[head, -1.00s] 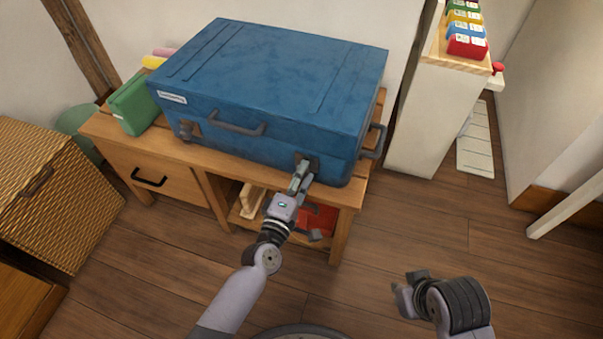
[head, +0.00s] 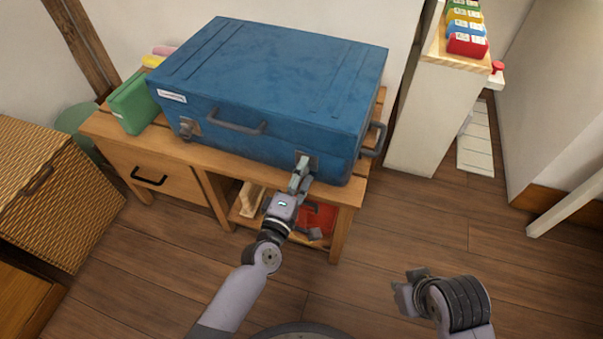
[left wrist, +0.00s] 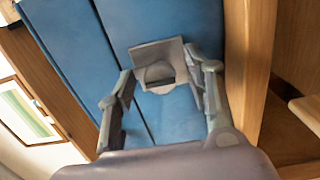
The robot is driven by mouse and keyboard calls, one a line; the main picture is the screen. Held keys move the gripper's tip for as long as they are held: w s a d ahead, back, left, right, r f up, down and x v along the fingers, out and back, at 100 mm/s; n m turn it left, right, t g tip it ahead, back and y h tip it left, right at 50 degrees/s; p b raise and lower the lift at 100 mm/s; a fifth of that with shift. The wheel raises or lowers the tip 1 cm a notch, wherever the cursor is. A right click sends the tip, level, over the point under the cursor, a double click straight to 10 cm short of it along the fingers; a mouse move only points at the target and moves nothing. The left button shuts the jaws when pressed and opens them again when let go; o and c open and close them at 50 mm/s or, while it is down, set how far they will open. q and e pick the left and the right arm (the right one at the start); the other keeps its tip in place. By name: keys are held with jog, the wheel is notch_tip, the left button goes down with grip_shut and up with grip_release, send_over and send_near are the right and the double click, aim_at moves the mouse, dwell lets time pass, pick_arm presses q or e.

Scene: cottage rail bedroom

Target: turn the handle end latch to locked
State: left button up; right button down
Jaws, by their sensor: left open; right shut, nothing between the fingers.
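A blue suitcase (head: 270,75) lies flat on a wooden bench. Its front carries a grey latch at the left (head: 188,128) and another at the right end (head: 312,161), near the side handle (head: 374,140). In the left wrist view the right-end latch (left wrist: 152,52) shows as a grey plate with a round knob (left wrist: 160,77). My left gripper (head: 300,178) is at this latch, open, with one finger on either side of the knob (left wrist: 160,85); I cannot tell whether they touch it. My right gripper (head: 408,292) is shut and empty over the floor at lower right.
The wooden bench (head: 205,163) has a drawer and a shelf holding a red item (head: 319,219). A green case (head: 131,102) stands left of the suitcase. A wicker chest (head: 50,190) is at left, and a white cabinet (head: 420,120) at right.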

pick_arm(q)
jog(key=v, duration=1.2)
jog(key=shift+f, duration=0.1)
